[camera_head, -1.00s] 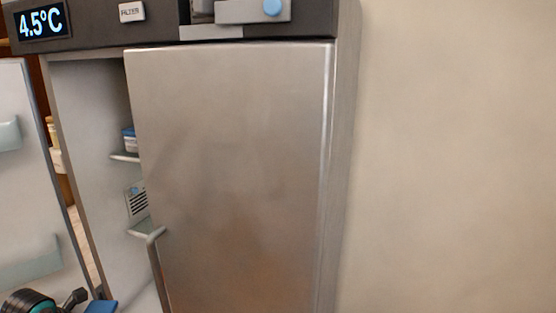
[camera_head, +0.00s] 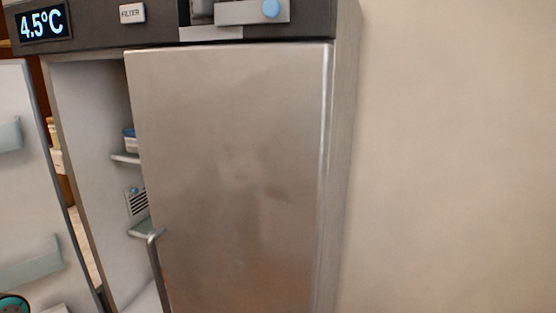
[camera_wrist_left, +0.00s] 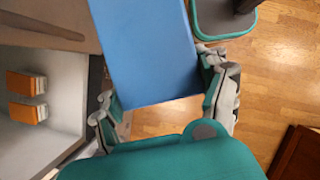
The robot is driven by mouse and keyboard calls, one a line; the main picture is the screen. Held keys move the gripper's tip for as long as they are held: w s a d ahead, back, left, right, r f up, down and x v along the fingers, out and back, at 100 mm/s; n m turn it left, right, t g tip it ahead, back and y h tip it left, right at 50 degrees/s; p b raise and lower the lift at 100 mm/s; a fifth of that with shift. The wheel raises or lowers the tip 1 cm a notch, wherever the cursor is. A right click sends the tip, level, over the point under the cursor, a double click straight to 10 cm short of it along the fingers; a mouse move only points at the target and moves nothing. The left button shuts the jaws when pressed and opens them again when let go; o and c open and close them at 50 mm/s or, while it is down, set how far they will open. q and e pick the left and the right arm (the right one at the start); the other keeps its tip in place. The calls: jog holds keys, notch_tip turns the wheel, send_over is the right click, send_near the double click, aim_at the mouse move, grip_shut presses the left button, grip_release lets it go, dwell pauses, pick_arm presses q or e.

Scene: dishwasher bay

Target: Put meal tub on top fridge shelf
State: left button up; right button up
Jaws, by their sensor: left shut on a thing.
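A blue-topped tub (camera_wrist_left: 150,55), seen from above, is between the fingers of my left gripper (camera_wrist_left: 162,85) in the left wrist view. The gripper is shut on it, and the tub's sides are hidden. In the head view only a small part of my left arm shows at the bottom left corner. The fridge (camera_head: 230,170) has its left side open. An upper shelf (camera_head: 126,158) shows there, with a blue-lidded container (camera_head: 130,140) on it, partly hidden by the closed right door. My right gripper is out of view.
The open fridge door (camera_head: 25,190) with its bins stands at far left. A lower shelf (camera_head: 140,228) shows beside the door handle (camera_head: 155,265). Orange-and-white boxes (camera_wrist_left: 27,84) stand at the left in the wrist view. Wooden floor (camera_wrist_left: 275,75) lies below at right.

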pick_arm(q)
jog(key=w+d+r+m, duration=0.1)
jog(key=d, duration=0.2)
jog(key=d+r+m+g, duration=0.1)
jog(key=d+r, duration=0.1)
jog(key=d, duration=0.1)
jog(key=w+d+r+m, duration=0.1)
jog(key=d+r+m, duration=0.1)
jog(key=d, duration=0.1)
jog(key=shift+w+d, duration=0.25)
jog(key=shift+w, duration=0.1)
jog(key=s+d+r+m+g+y, duration=0.1)
jog(key=s+d+r+m+g, duration=0.1)
jog(key=d+r+m, duration=0.45)
jog(key=s+f+m+g+y+b, duration=0.1)
jog(key=s+f+m+b, duration=0.1)
jog(key=f+m+b, duration=0.2)
jog(key=s+d+f+m+y+b, duration=0.1)
jog(key=f+m+b, duration=0.4)
jog(key=f, duration=0.5)
jog(key=shift+s+d+g+y, duration=0.35)
jog(key=shift+s+y, duration=0.25)
jog(key=shift+y, duration=0.2)
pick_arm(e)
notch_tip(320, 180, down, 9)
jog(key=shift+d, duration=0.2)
